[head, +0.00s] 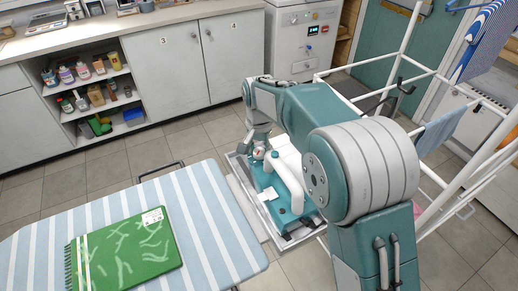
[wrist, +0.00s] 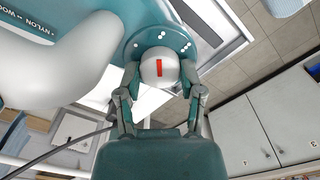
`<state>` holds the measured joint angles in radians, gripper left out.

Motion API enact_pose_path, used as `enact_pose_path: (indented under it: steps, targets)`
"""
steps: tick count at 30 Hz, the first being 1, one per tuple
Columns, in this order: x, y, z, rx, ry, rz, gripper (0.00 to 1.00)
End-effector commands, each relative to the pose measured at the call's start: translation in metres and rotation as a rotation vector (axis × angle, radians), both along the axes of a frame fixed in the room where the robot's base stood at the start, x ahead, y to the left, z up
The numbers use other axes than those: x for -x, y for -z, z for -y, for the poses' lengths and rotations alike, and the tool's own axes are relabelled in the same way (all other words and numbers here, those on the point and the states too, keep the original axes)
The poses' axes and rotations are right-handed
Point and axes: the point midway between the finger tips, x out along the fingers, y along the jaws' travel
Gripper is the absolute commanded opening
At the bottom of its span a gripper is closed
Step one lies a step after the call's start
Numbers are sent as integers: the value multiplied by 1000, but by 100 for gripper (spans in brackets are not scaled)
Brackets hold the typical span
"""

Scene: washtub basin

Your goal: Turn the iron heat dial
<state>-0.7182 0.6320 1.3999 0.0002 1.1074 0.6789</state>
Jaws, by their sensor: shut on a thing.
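The iron (head: 291,207) is teal with a white handle and sits on a metal rest (head: 243,204) at the end of the ironing board. In the wrist view its white handle (wrist: 55,65) fills the left side. The heat dial (wrist: 158,68) is a round white knob with a red mark, set on a teal collar with groups of white dots. The red mark runs nearly straight up and down in the wrist view. My gripper (wrist: 158,86) is closed around the dial, one finger on each side. In the head view my gripper (head: 259,143) is small, and the dial is hard to make out.
The striped ironing board (head: 215,220) holds a green folded cloth or book (head: 127,255). A white drying rack (head: 430,165) stands close on the right. Cabinets (head: 180,65) and a white machine (head: 305,40) line the back. Tiled floor (head: 190,140) lies open between.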

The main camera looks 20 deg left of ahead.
Motion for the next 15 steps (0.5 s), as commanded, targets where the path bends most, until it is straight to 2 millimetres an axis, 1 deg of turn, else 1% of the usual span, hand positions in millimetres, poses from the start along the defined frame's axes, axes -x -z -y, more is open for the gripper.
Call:
enact_pose_path:
  steps: [1,7,15]
  targets:
    - [2,5,1,7,20,-10,2]
    - [2,5,1,8,81,-11,2]
    - [3,5,1,9,104,-12,2]
